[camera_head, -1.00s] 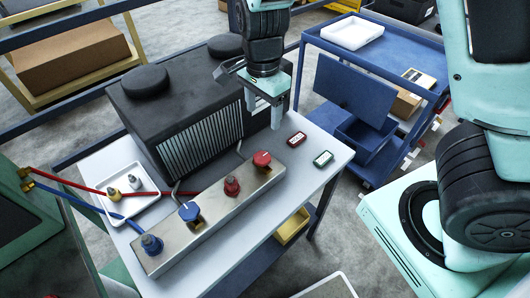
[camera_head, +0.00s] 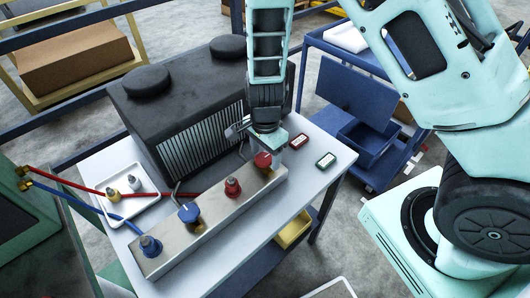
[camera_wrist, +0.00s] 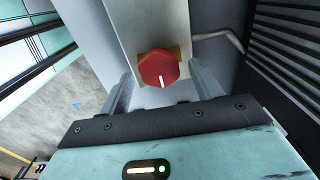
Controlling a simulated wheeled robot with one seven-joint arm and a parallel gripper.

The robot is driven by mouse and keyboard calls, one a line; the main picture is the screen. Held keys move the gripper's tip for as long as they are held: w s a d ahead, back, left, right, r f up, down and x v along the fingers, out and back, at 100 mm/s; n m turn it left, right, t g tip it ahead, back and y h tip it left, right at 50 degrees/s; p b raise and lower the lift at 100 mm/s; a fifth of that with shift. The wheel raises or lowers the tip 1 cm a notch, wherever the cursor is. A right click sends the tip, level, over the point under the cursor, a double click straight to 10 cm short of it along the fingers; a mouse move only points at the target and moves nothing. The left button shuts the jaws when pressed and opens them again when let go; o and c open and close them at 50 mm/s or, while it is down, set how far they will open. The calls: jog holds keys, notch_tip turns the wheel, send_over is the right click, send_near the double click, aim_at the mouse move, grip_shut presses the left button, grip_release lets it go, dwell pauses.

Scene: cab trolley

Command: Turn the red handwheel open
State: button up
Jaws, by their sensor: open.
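The red handwheel (camera_head: 263,160) sits at the right end of the long grey manifold block (camera_head: 215,215). In the wrist view the red handwheel (camera_wrist: 158,69) is a faceted knob with a white mark pointing down toward my gripper, on a brass-coloured base. My gripper (camera_head: 273,150) is right at the handwheel in the head view and partly overlaps it. In the wrist view my gripper (camera_wrist: 158,88) is open, its two fingers on either side of the handwheel's lower edge. Nothing shows held between them. I cannot tell whether a finger touches the handwheel.
A blue handwheel (camera_head: 189,212), a red fitting (camera_head: 232,188) and a blue fitting (camera_head: 150,245) stand along the block. A black ribbed unit (camera_head: 185,100) is behind. Red-framed (camera_head: 299,141) and green-framed (camera_head: 326,160) tags lie on the tabletop. A white tray (camera_head: 148,205) holds small fittings.

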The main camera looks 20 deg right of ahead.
jog(key=c, duration=1)
jog(key=shift+o, duration=0.2)
jog(key=shift+n, duration=0.3)
jog(key=n, duration=0.3)
jog(key=shift+w+n, duration=0.1)
jog(key=shift+n, duration=0.2)
jog(key=n, duration=0.4)
jog(key=shift+a+n, duration=0.1)
jog(key=shift+n, duration=0.2)
jog(key=n, duration=0.4)
jog(key=shift+w+a+n, duration=0.1)
jog(key=shift+n, duration=0.2)
jog(key=shift+n+b, duration=0.3)
jog(key=shift+n, duration=1.9)
jog(key=shift+a, duration=0.1)
